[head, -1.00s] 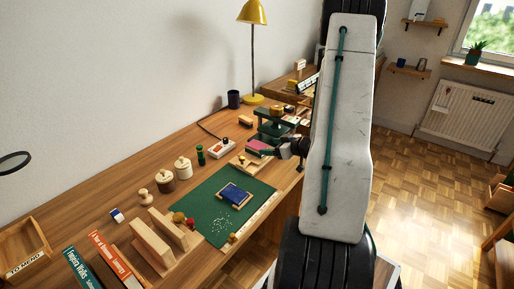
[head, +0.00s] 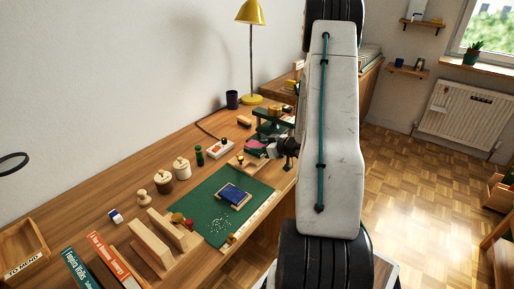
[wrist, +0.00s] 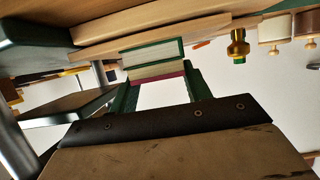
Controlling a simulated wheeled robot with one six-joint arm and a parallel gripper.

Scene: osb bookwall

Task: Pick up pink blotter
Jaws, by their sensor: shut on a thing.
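The pink blotter (head: 253,144) shows as a small pink patch beside the green tiered stand (head: 270,127) at the desk's right edge. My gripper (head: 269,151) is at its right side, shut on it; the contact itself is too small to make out. In the wrist view, which is upside down, my green fingers (wrist: 162,88) stand on both sides of a thin magenta edge of the blotter (wrist: 160,79). A green and white layered block (wrist: 152,56) lies against that edge; I cannot tell whether it is part of it. My arm hides the area to the right.
The green mat (head: 205,200) carries a blue pad (head: 234,194). Lidded pots (head: 181,168), a dark cup (head: 232,99), a yellow lamp (head: 251,60) and a white block with buttons (head: 219,148) stand on the desk. Books and wooden blocks (head: 155,245) crowd the near end.

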